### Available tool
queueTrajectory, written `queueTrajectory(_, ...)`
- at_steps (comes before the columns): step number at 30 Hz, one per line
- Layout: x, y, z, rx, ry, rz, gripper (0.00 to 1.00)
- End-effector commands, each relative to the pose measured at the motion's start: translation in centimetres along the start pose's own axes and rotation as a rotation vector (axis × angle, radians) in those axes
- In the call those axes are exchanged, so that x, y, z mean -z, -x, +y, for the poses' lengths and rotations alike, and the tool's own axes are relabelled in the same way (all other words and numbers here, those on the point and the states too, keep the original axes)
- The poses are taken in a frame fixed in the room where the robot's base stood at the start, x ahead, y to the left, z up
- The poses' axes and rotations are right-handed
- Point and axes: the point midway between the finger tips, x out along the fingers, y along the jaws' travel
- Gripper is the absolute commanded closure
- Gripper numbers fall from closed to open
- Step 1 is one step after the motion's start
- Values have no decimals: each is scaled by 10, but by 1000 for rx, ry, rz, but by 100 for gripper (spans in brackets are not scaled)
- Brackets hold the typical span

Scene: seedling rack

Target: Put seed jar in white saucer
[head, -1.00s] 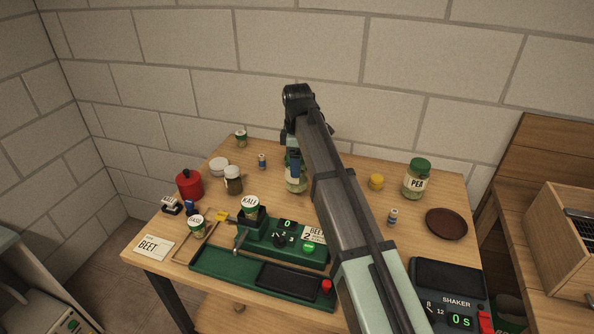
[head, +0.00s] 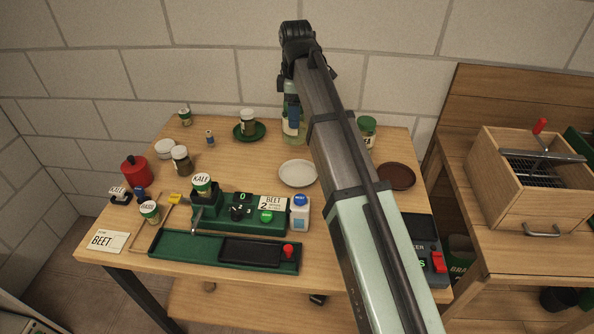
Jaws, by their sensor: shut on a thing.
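My gripper (head: 291,112) is shut on a seed jar (head: 293,132), a pale glass jar with greenish-yellow contents. My fingers and arm hide its top and part of its side. In the picture it shows above the white saucer (head: 297,174), toward the back of the table. I cannot tell for sure how high it is. The white saucer is empty where it shows; my arm passes close to its right edge.
A green saucer (head: 237,132) with a jar (head: 248,120) on it stands left of my gripper. The pea jar (head: 367,128) is partly hidden behind my arm. A brown saucer (head: 398,177) lies right. The green seed counter (head: 225,211) and a white bottle (head: 300,211) stand in front.

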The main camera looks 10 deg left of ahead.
Motion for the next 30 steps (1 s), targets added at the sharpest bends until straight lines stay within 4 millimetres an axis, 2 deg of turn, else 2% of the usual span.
queueTrajectory(1,-8,-2,-15,2,19,0,91)
queueTrajectory(5,-13,-6,-32,19,104,-5,91)
queueTrajectory(14,-13,-13,-33,33,202,-7,91)
queueTrajectory(24,-13,-62,-35,34,202,-8,91)
queueTrajectory(30,-13,-74,-35,32,202,-7,91)
